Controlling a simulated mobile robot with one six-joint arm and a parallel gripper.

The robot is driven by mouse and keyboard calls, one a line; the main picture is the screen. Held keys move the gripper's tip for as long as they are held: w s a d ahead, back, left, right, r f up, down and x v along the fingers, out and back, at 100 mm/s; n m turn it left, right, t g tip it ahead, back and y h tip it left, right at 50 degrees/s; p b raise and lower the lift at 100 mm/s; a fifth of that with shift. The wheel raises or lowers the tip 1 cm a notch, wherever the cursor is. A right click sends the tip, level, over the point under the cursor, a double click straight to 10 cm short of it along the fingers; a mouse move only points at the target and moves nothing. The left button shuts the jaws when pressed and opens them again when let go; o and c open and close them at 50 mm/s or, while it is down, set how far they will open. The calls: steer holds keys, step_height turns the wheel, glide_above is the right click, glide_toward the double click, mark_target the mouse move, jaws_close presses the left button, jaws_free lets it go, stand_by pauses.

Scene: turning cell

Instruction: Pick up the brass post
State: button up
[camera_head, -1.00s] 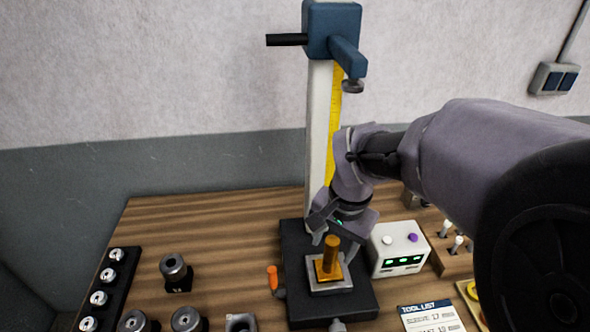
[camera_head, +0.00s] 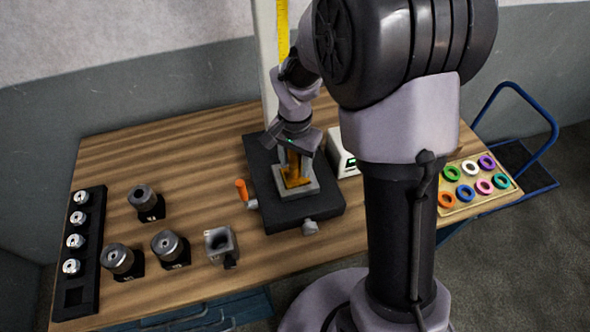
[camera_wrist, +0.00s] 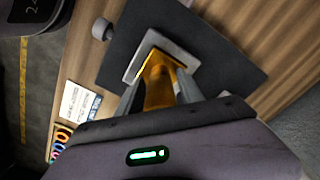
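The brass post (camera_head: 294,172) stands upright on its brass foot on a pale square plate (camera_head: 312,187), which sits on the dark base of a tall stand. In the wrist view the brass post (camera_wrist: 159,88) rises between the two grey fingers. My gripper (camera_head: 294,166) points down over the post, with one finger on each side. It also shows in the wrist view (camera_wrist: 160,84), where the fingers look open, with narrow gaps beside the post. Its upper part is partly hidden by the fingers in the head view.
The dark stand base (camera_head: 265,158) has an orange-handled lever (camera_head: 242,190) at its left. A white box (camera_head: 342,155) stands close at the right, partly behind my arm. Several grey cylindrical parts and a black rack (camera_head: 90,285) are on the left. Coloured rings lie on a tray (camera_head: 462,207).

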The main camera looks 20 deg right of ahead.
jaws_close()
steer(key=shift+w+r, duration=0.1)
stand_by(1.1)
